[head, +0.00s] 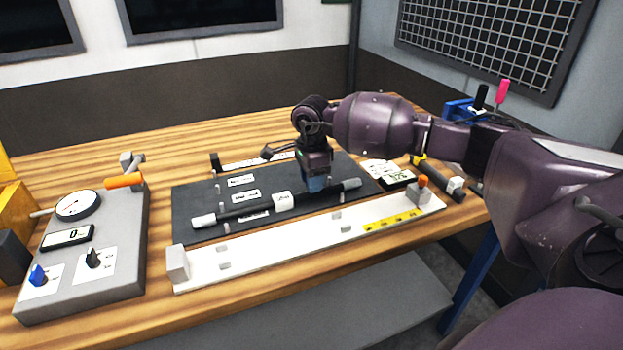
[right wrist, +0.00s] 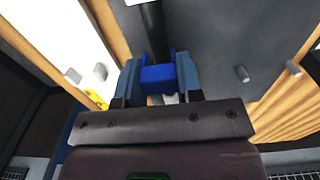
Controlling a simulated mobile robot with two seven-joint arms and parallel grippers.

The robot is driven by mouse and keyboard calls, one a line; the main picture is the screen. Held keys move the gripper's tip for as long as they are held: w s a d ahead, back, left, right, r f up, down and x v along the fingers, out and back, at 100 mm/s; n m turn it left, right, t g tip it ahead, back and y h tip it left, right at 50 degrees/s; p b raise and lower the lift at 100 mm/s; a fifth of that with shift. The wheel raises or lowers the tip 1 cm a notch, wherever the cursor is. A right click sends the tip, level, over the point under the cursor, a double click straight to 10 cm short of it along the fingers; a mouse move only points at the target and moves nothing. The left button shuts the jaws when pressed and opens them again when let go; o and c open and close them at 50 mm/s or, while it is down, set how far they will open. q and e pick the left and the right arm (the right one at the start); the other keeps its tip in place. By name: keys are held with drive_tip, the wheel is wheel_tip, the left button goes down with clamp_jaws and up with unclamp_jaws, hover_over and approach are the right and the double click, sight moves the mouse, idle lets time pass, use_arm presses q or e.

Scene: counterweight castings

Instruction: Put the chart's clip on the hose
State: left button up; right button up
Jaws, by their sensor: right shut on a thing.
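The hose (head: 245,210) is a black tube with a white end and a white collar. It lies on a dark mat with pale labels. My right gripper (head: 315,186) is pointed down over it, right of the collar. In the right wrist view, its two blue-grey fingers (right wrist: 158,82) are shut on a bright blue clip (right wrist: 158,78). The hose (right wrist: 153,32) runs up to the clip there; I cannot tell whether the clip is around it or just above it. A small printed card (head: 384,171), perhaps the chart, lies right of the mat. My left gripper is out of view.
A white rail (head: 270,255) with a yellow scale (head: 392,220) lies in front of the mat. A grey panel with a dial gauge (head: 77,205) stands left. A black-and-yellow tool (head: 436,176) lies right. Small pegs stand around the mat.

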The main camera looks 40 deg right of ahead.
drive_tip(key=shift+f+b, duration=0.6)
drive_tip(key=shift+f, duration=0.75)
idle(1.3)
drive_tip(key=o, duration=0.8)
drive_tip(key=shift+r, duration=0.1)
drive_tip(key=shift+r+p, duration=1.25)
drive_tip(key=shift+r, duration=2.2)
